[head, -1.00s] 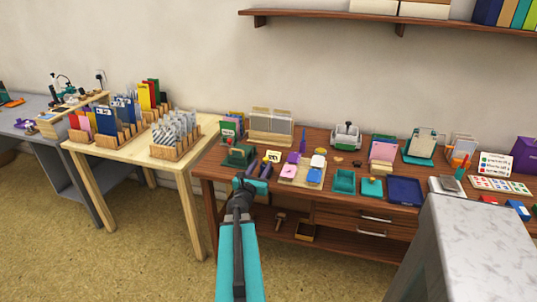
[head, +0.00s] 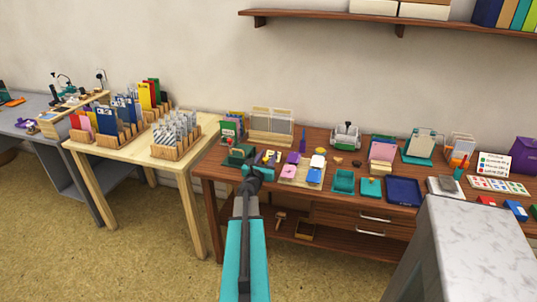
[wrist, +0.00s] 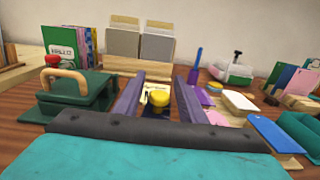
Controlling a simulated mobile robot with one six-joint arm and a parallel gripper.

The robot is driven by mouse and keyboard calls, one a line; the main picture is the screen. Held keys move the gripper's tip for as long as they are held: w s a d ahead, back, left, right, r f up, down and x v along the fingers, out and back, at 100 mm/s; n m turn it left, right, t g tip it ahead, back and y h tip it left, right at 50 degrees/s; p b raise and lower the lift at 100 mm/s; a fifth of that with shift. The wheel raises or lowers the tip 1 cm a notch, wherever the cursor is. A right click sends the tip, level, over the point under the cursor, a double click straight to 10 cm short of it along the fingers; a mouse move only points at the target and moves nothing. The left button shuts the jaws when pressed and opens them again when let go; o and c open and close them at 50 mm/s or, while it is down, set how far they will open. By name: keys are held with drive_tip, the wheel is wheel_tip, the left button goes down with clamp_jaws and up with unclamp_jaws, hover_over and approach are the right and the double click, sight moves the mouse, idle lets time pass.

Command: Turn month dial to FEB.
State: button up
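My gripper (head: 266,162) is over the left part of the brown workbench. In the wrist view its two purple-grey fingers (wrist: 157,82) are spread apart with nothing held. Between and beyond them is a small item with a round yellow top (wrist: 159,98) and a cream marked plate (wrist: 150,93) behind it. The marking is too small to read, and I cannot tell whether this is the month dial. The gripper's body hides the bench directly below.
A green press-like block with a wooden handle (wrist: 75,92) stands close left of the fingers. Card holders (wrist: 140,45) stand behind. Pink, white and blue pads (head: 302,172), a teal tray (head: 344,181) and a navy tray (head: 404,190) lie to the right.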

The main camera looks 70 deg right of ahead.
drive_tip(key=shift+d, duration=0.8)
clamp_jaws()
